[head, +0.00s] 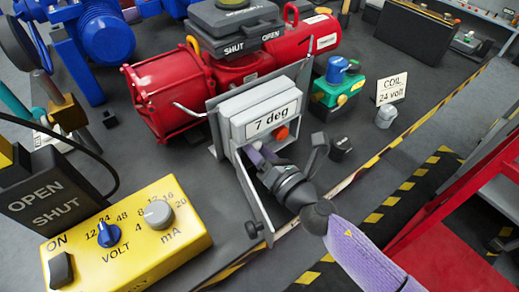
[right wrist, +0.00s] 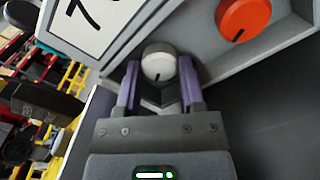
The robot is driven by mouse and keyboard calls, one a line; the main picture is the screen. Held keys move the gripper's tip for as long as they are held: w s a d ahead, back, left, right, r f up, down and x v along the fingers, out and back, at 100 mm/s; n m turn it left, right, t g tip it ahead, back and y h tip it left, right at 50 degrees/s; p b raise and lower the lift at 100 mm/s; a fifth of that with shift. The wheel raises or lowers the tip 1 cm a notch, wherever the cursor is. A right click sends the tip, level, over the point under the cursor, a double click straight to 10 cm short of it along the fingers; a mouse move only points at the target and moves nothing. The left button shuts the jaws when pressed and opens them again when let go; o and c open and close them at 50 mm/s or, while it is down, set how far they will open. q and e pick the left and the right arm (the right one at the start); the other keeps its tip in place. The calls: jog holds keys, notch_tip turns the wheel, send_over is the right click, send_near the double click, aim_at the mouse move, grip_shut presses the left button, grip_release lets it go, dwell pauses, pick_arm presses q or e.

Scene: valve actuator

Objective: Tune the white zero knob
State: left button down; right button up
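The white zero knob (right wrist: 158,64) shows in the right wrist view, with a dark mark on its face. It sits on the grey actuator box (head: 236,112), below the "7 deg" display (head: 272,119). My right gripper (right wrist: 158,78) has its two purple fingers apart, one on each side of the knob. Any gap between fingers and knob is very small, and I cannot tell whether they touch it. In the head view my right gripper (head: 262,155) reaches into the box and mostly hides the knob. My left gripper is not in view.
An orange-red knob (head: 281,133) is right of the white one; it also shows in the right wrist view (right wrist: 243,17). The box's open door (head: 254,195) stands left of my right gripper. A yellow signal box (head: 128,240) is at front left.

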grip_shut()
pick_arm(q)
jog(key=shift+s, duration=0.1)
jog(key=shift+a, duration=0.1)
pick_arm(e)
jog(key=shift+n, duration=0.3)
